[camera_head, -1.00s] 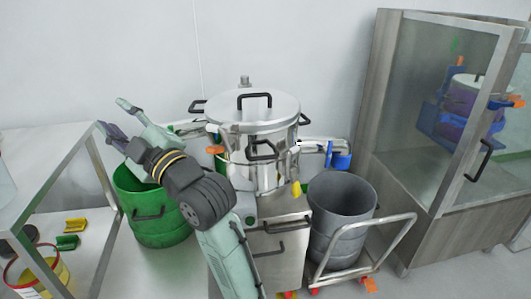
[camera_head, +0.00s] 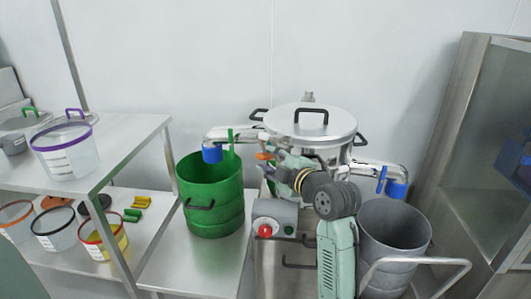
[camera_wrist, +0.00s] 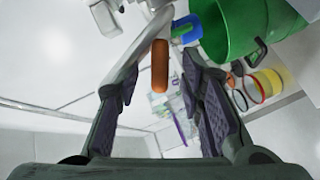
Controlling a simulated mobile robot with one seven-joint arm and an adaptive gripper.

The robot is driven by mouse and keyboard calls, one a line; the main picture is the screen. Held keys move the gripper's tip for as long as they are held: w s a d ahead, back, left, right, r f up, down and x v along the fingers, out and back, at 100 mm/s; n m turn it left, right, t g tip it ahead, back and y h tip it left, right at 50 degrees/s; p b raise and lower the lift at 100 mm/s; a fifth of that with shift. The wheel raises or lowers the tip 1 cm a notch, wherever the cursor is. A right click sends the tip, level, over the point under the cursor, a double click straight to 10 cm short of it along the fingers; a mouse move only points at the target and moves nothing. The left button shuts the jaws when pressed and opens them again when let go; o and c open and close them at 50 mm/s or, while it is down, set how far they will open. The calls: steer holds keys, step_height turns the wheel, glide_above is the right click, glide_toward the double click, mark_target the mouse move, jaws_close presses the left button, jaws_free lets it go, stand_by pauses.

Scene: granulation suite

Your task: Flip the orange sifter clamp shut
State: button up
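The orange sifter clamp (camera_head: 265,156) shows as a small orange piece at the left side of the steel sifter (camera_head: 312,121), below its lid. In the wrist view the orange clamp (camera_wrist: 160,63) is a rounded orange bar, seen ahead of and between my spread fingertips. My gripper (camera_wrist: 160,98) is open, with clear space between its dark finger pads and nothing held. In the head view my gripper (camera_head: 271,169) is beside the clamp at the sifter's left front, partly hidden. I cannot tell whether a finger touches the clamp.
A green bin (camera_head: 211,200) stands left of the sifter under a blue-tipped outlet (camera_head: 212,153). A grey bin (camera_head: 392,232) on a cart stands right, under another blue-tipped outlet (camera_head: 397,189). A shelf table (camera_head: 125,150) with tubs is at left, a glass cabinet (camera_head: 490,150) at right.

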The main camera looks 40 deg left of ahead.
mark_target(268, 158)
steer(key=shift+p+x, duration=0.3)
steer(key=shift+x, duration=1.45)
steer(key=shift+c, duration=0.6)
jaws_close()
